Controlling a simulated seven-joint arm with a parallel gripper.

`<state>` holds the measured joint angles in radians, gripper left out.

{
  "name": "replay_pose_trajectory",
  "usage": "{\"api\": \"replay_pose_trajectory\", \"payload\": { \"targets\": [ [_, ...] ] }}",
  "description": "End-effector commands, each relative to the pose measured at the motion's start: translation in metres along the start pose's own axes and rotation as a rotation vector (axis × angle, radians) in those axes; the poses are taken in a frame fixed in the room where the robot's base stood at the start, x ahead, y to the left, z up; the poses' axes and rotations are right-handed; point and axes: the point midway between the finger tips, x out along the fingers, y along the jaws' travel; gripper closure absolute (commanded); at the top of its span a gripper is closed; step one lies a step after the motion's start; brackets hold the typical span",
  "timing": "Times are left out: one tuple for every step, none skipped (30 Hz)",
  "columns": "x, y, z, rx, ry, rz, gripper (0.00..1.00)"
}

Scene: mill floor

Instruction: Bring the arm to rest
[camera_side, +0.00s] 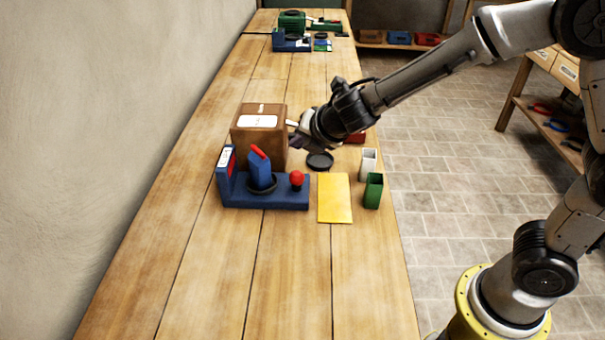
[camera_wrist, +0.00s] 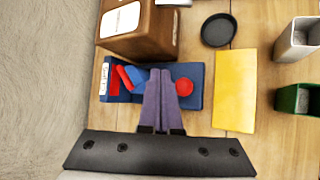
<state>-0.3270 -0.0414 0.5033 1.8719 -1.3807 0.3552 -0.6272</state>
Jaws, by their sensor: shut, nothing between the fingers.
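My gripper (camera_side: 297,138) is raised above the wooden bench, beside the brown box's right side in the side view. In the wrist view the two fingers of my gripper (camera_wrist: 162,72) lie together with nothing between them. Below them is a blue fixture (camera_side: 290,199) with a red ball knob (camera_side: 297,178) and a red-topped blue lever (camera_side: 260,170). In the wrist view the fingers cover part of the fixture (camera_wrist: 194,76), between the lever and the red knob (camera_wrist: 184,87).
The brown box (camera_side: 262,140) stands behind the fixture. A black round dish (camera_side: 320,161), yellow sheet (camera_side: 334,198), white bin (camera_side: 368,162) and green bin (camera_side: 373,191) lie to the right. The bench front (camera_side: 285,290) is clear. A wall is on the left.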

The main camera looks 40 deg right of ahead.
Motion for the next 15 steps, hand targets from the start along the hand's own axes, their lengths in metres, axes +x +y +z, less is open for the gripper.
{"api": "replay_pose_trajectory", "payload": {
  "targets": [
    [-0.005, 0.002, 0.01, 0.016, -0.015, 0.011, 1.0],
    [-0.009, 0.004, 0.018, 0.027, -0.026, 0.02, 1.0],
    [-0.018, 0.008, 0.03, 0.047, -0.044, 0.038, 1.0],
    [-0.028, 0.009, 0.041, 0.07, -0.06, 0.052, 1.0],
    [-0.039, 0.009, 0.054, 0.108, -0.078, 0.064, 1.0],
    [-0.057, 0.005, 0.071, 0.174, -0.103, 0.076, 1.0],
    [-0.072, -0.001, 0.084, 0.24, -0.123, 0.081, 1.0],
    [-0.087, -0.009, 0.096, 0.317, -0.143, 0.084, 1.0],
    [-0.108, -0.022, 0.109, 0.438, -0.167, 0.083, 1.0],
    [-0.124, -0.034, 0.117, 0.536, -0.183, 0.08, 1.0],
    [-0.139, -0.046, 0.123, 0.639, -0.195, 0.075, 1.0],
    [-0.157, -0.064, 0.127, 0.773, -0.206, 0.067, 1.0],
    [-0.169, -0.076, 0.127, 0.872, -0.211, 0.059, 1.0],
    [-0.18, -0.089, 0.126, 0.97, -0.213, 0.05, 1.0],
    [-0.194, -0.105, 0.122, 1.099, -0.212, 0.037, 1.0]
  ]
}}
